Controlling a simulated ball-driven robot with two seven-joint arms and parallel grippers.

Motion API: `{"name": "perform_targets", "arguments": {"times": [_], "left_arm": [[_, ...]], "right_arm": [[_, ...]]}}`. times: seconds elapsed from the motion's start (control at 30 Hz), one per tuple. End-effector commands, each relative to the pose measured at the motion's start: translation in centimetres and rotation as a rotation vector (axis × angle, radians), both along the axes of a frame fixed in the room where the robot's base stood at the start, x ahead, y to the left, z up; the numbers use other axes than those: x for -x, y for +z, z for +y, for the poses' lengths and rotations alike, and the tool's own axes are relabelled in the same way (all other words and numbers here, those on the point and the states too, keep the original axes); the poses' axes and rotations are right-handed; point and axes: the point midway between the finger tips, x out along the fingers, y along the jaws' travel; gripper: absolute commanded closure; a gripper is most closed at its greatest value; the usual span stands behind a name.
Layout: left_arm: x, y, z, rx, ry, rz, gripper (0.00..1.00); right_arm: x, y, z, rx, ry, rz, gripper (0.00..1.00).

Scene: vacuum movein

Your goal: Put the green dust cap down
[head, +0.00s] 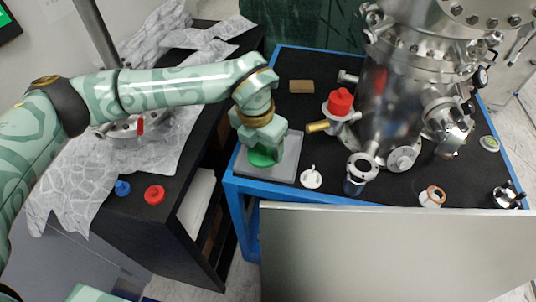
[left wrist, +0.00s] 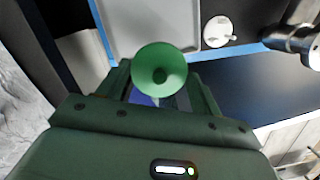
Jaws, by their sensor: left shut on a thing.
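The green dust cap (head: 262,157) is a round green disc in the head view, at the left end of the blue-framed table. In the left wrist view the cap (left wrist: 160,70) shows as a green dish facing the camera. My left gripper (head: 261,146) is shut on it, with its fingers (left wrist: 160,92) on both sides of the cap. The cap is over a grey tray (head: 288,167); in the wrist view the tray (left wrist: 150,22) lies beyond it. I cannot tell whether the cap touches the tray. My right gripper is not in view.
A white fitting with a pin (head: 311,178) stands just right of the tray. A red-capped valve (head: 340,103) and a large steel chamber (head: 405,80) stand farther right. A grey panel (head: 390,250) is in front. Red (head: 154,194) and blue (head: 122,187) caps lie on the left bench.

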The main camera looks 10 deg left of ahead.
Motion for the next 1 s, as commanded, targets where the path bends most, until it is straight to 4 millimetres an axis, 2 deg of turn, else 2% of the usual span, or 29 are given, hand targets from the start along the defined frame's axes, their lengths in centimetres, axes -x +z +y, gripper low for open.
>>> {"name": "perform_targets", "arguments": {"times": [0.03,0.1,0.3,0.47,0.53,0.7,1.0], "left_arm": [[-0.9,-1.5,0.0,-0.001,0.004,0.006,0.6],[-1.9,-2.8,0.0,0.0,0.002,0.006,0.6],[-3.9,-4.9,0.1,0.001,-0.001,0.003,0.6],[-4.5,-5.6,0.1,0.0,0.0,0.002,0.6],[-5.1,-6.5,0.1,-0.001,0.0,0.004,0.6],[-5.0,-9.3,0.1,0.001,-0.001,0.006,0.6],[-5.0,-9.2,0.2,-0.001,-0.001,0.001,0.6]], "right_arm": [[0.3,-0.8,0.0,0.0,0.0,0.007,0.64],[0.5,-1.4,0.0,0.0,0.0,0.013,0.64],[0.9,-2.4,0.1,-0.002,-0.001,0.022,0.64],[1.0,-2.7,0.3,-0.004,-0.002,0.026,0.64],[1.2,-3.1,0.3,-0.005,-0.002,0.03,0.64],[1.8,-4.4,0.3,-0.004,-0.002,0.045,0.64],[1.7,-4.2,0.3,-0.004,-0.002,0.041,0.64]]}}
